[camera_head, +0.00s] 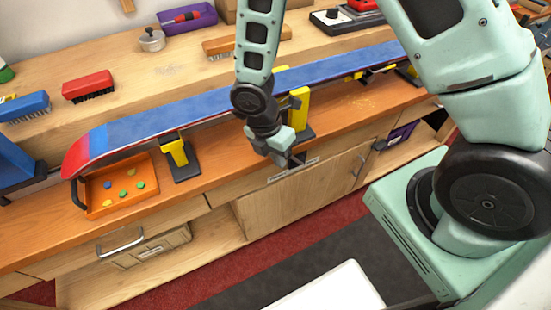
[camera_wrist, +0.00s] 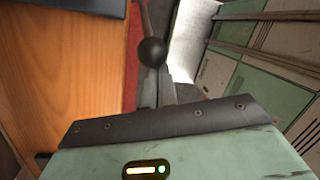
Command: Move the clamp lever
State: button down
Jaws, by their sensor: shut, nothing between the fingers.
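The clamp lever (camera_wrist: 151,50) is a thin grey rod with a black ball knob, seen at the top middle of the wrist view beyond the fingertips. My gripper (camera_wrist: 156,92) is shut and empty, its dark fingers pointing toward the knob. I cannot tell whether they touch it. In the head view my gripper (camera_head: 292,158) is at the bench's front edge, just in front of the middle yellow clamp (camera_head: 299,100). The lever is not clear there, as my gripper covers that spot. The blue ski or board (camera_head: 215,99) lies across the clamps.
Another yellow clamp (camera_head: 175,154) stands left, beside an orange tray (camera_head: 122,200) with coloured pieces. The floor in front shows red and dark grey areas.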

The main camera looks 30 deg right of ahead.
jog(key=shift+d+r+p, duration=0.5)
jog(key=shift+d+p, duration=0.05)
jog(key=shift+d, duration=0.15)
jog(key=shift+d+r+p, duration=0.45)
jog(key=shift+d+p, duration=0.05)
jog(key=shift+d, duration=0.15)
jog(key=shift+d+r+p, duration=0.2)
jog(key=shift+d+p, duration=0.15)
jog(key=shift+d, duration=0.55)
jog(key=shift+d+r+p, duration=0.25)
jog(key=shift+d+p, duration=0.05)
jog(key=shift+d, duration=0.55)
jog(key=shift+d+r+p, duration=0.2)
jog(key=shift+d+p, duration=0.15)
jog(key=shift+d, duration=0.55)
jog(key=shift+a, duration=0.1)
notch_tip(320, 180, up, 10)
jog(key=p, duration=0.1)
jog(key=shift+s+d+f, duration=0.15)
jog(key=shift+d+f, duration=0.1)
jog(key=shift+d, duration=0.05)
